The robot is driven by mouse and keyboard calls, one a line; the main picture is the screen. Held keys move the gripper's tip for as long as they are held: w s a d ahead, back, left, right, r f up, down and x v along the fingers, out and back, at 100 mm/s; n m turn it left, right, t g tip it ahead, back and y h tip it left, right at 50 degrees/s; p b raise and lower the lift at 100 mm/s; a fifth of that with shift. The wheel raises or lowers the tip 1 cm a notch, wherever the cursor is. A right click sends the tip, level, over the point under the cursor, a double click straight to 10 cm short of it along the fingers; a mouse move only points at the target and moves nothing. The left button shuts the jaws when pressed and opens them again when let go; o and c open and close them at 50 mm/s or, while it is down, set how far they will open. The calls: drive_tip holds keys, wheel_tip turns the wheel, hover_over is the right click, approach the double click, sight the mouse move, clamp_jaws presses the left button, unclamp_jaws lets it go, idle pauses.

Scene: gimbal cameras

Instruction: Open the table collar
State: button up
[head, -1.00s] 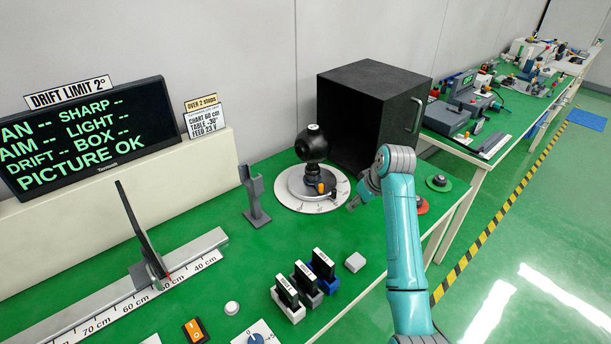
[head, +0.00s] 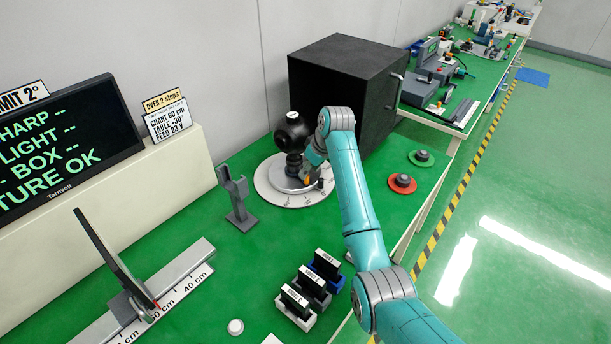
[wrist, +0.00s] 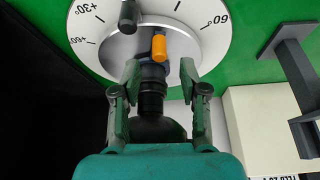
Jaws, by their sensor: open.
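The round turntable (head: 268,196) has a white dial with degree marks and stands on the green bench, with a black ball-shaped camera (head: 291,132) on its post. An orange lever (head: 306,181) shows low on the post; I take it for the collar's handle. In the wrist view the orange lever (wrist: 159,47) lies just beyond and between my fingertips. My gripper (wrist: 160,72) is open around the line of the black post (wrist: 153,95), with no visible grip on the lever. In the head view my gripper (head: 314,158) is at the turntable's right side, partly hidden by my arm.
A black box (head: 340,80) with a handle stands behind the turntable. A grey stand (head: 236,200) is to its left. Several labelled blocks (head: 312,285) stand in front.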

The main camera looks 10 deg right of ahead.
drive_tip(key=shift+x, duration=2.2)
clamp_jaws()
